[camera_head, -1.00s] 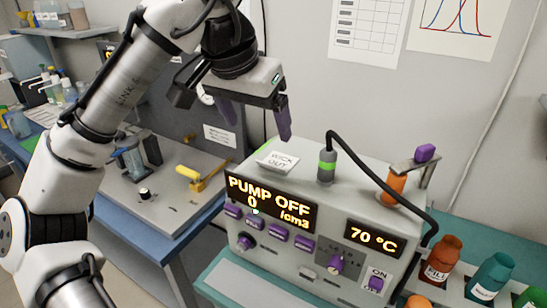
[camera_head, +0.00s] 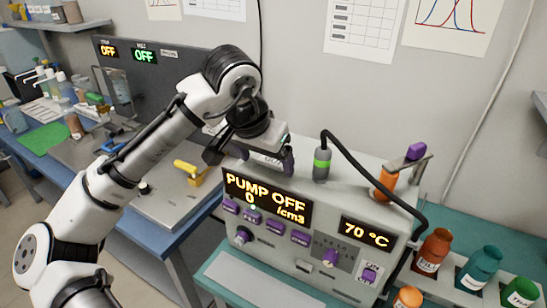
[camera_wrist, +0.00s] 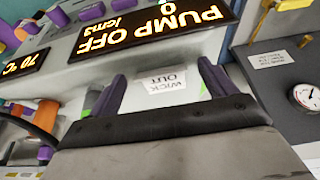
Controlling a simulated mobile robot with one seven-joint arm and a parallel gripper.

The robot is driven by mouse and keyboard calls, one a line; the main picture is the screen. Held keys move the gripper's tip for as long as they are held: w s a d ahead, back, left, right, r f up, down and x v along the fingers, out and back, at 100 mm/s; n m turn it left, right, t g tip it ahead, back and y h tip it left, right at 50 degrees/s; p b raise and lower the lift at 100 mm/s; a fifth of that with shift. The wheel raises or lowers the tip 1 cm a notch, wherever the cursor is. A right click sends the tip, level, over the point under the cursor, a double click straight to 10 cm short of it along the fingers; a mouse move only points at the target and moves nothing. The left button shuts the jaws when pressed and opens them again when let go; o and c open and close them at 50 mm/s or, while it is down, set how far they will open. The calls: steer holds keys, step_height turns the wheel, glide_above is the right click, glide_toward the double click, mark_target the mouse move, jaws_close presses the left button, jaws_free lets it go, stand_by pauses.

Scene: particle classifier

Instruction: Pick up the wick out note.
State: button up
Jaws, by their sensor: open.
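The wick out note (camera_wrist: 166,82) is a small white card with dark print, on the top of the grey machine (camera_head: 350,178), behind its pump display. In the wrist view it appears between the two purple fingers of my gripper (camera_wrist: 161,72), with room on both sides. In the head view my gripper (camera_head: 262,160) is low over the machine's left top and hides most of the note. The gripper is open and holds nothing. I cannot tell how far its fingertips are above the surface.
A grey cylinder with a green band (camera_head: 321,165) and a black cable stands just right of my gripper. An orange cylinder (camera_head: 385,185) stands farther right on the machine. A yellow-handled tool (camera_head: 190,172) is on the left bench. Labelled bottles (camera_head: 478,268) stand at right.

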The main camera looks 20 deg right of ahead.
steer(key=c, duration=1)
steer(key=shift+c, duration=0.2)
steer(key=shift+r, duration=0.15)
